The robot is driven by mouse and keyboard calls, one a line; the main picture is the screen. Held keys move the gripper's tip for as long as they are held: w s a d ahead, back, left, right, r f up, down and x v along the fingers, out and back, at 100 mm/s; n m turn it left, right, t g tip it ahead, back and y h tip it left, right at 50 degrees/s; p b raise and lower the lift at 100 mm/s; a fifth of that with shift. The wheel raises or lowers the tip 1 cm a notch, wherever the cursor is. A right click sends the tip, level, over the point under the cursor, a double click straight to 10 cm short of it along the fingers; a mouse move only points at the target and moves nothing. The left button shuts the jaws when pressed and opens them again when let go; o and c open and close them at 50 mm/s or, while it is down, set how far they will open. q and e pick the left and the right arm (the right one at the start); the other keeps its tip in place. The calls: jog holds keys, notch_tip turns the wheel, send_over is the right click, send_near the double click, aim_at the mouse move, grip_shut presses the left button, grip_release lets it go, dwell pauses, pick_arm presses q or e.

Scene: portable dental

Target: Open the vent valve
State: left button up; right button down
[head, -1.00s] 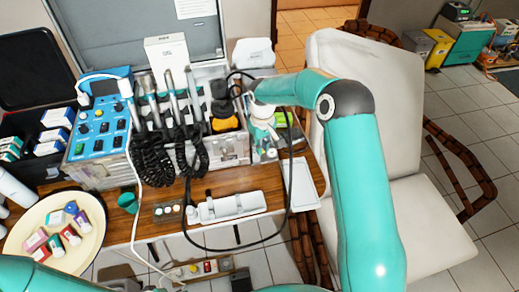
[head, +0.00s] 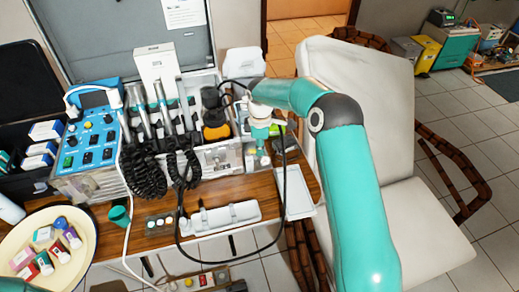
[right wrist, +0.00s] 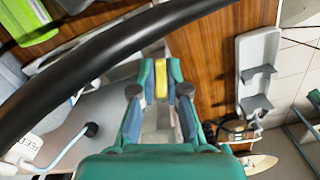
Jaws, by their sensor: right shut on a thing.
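My right gripper (head: 261,150) reaches down at the right end of the silver case (head: 225,155), beside the wooden table's right part. In the right wrist view its two fingers (right wrist: 161,95) are closed around a narrow yellow piece (right wrist: 161,78), which looks like the vent valve's handle. The rest of the valve is hidden by the fingers, and I cannot tell how far it is turned. In the head view the gripper hides the yellow piece. My left gripper is not in view.
A black hose (head: 283,190) loops beside my right gripper and crosses the right wrist view (right wrist: 110,55). A white tray (head: 299,203) lies at the table's right edge. A white holder (head: 225,215) lies in front of the case. A pale dental chair (head: 400,150) stands to the right.

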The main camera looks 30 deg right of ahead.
jog(key=shift+w+d+r+n, duration=0.1)
jog(key=shift+w+d+n, duration=0.2)
jog(key=shift+n, duration=0.6)
jog(key=shift+w+a, duration=0.1)
jog(key=c, duration=1.2)
grip_release()
notch_tip(320, 180, up, 12)
jog(key=shift+f, duration=0.1)
